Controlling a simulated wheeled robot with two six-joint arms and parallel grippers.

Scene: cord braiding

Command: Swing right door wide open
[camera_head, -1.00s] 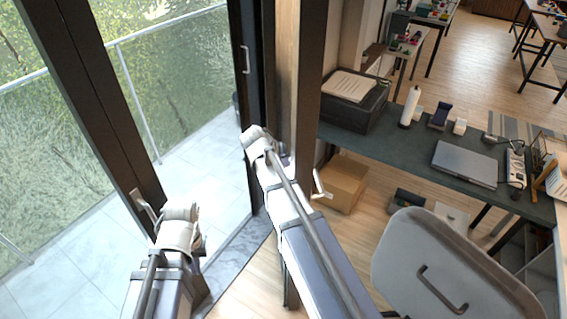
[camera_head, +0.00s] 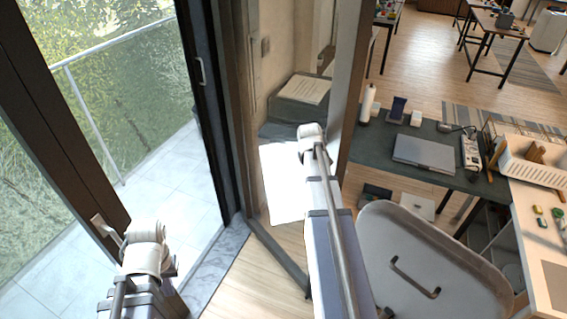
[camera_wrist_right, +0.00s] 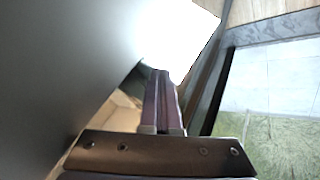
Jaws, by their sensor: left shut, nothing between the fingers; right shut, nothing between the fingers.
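The right door (camera_head: 350,90) is a glass panel in a dark frame. It stands swung into the room at an angle, and the desk shows through its glass. My right gripper (camera_head: 311,137) is up against the door in the head view, its fingertips hidden there. In the right wrist view its dark fingers (camera_wrist_right: 162,100) are shut with nothing between them, beside a large grey surface. The left door (camera_head: 50,130) has a dark frame and a lever handle (camera_head: 104,230). My left gripper (camera_head: 146,238) is shut and empty just right of that handle; I cannot tell whether they touch.
A grey lidded bin (camera_head: 430,265) stands close to the right of my right arm. Behind it is a dark desk (camera_head: 375,140) with a laptop (camera_head: 425,152). The doorway threshold (camera_head: 215,262) and the tiled balcony (camera_head: 165,180) are clear.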

